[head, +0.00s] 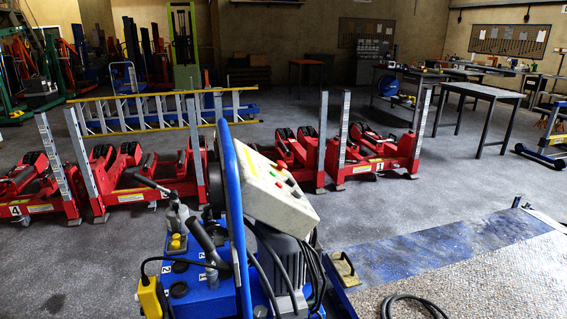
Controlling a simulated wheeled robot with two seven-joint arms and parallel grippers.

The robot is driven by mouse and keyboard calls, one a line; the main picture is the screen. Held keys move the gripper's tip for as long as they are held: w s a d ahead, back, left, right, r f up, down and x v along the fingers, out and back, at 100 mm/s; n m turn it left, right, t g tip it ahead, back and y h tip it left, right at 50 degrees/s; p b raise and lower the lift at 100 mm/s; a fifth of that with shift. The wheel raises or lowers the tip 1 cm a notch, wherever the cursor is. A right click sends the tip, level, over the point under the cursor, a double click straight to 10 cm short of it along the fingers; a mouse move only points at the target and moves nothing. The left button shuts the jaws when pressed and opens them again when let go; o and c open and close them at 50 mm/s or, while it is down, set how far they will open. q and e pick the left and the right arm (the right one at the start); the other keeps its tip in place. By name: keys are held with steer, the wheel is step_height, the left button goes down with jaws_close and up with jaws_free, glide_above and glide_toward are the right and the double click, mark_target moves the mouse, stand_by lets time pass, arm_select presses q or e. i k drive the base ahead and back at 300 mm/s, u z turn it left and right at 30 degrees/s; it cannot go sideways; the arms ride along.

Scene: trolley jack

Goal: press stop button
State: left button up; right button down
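A pale control box (262,190) is fixed, tilted, on a blue upright frame (233,200) of the blue power unit (195,285) in the near middle. A red button (281,165) stands out at the box's upper edge. Neither of my grippers is in view, and nothing touches the buttons.
Black hoses and cables hang beside the power unit. A yellow pendant (151,298) hangs at its left. Red jacks (375,155) stand in a row behind, with a yellow ladder (160,110) beyond. A metal plate (480,275) lies at the right. Grey floor is open at the left.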

mark_target(282, 165)
steer(key=u, duration=0.25)
steer(key=i, duration=1.1)
steer(key=z, duration=0.1)
